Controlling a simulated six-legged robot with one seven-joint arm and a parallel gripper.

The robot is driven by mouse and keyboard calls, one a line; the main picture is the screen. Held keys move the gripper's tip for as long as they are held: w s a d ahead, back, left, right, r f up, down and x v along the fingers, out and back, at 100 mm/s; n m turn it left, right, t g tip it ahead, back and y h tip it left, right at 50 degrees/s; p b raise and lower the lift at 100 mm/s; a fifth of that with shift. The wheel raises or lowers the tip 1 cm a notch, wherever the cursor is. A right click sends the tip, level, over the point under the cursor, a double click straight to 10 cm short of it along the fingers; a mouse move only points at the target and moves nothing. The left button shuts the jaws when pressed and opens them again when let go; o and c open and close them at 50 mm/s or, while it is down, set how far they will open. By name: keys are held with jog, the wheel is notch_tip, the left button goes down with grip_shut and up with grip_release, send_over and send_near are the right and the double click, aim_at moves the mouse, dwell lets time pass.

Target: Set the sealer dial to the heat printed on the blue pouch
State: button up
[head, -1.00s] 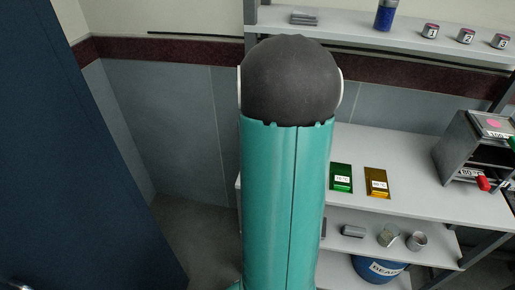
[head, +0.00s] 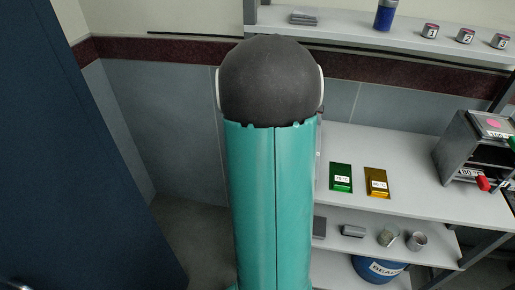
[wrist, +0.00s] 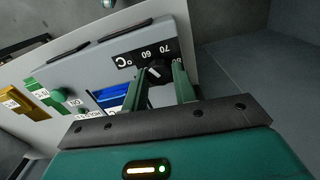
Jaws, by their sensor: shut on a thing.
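The sealer (wrist: 75,72) is a grey box in the wrist view, with a black dial scale marked °C, 60, 70 and 80. Its dark round dial (wrist: 156,73) sits between the green fingers of my gripper (wrist: 160,80), which is shut on it. A white mark shows on the dial, but I cannot tell its exact setting. The blue pouch (wrist: 112,93) lies beside the sealer, partly hidden by my gripper. Its printed heat is not readable. In the head view, my arm hides the gripper, the dial and the blue pouch.
A green pouch (head: 341,177) and an amber pouch (head: 377,183) lie on the bench (head: 400,150). A grey machine with a red knob (head: 483,183) stands at the right. Above is a shelf (head: 350,28) with a blue jar and several tins. Bare bench lies behind the pouches.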

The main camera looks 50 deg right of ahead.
jog(key=o, duration=1)
jog(key=shift+c, duration=0.2)
notch_tip(320, 180, up, 14)
jog(key=shift+f, duration=0.1)
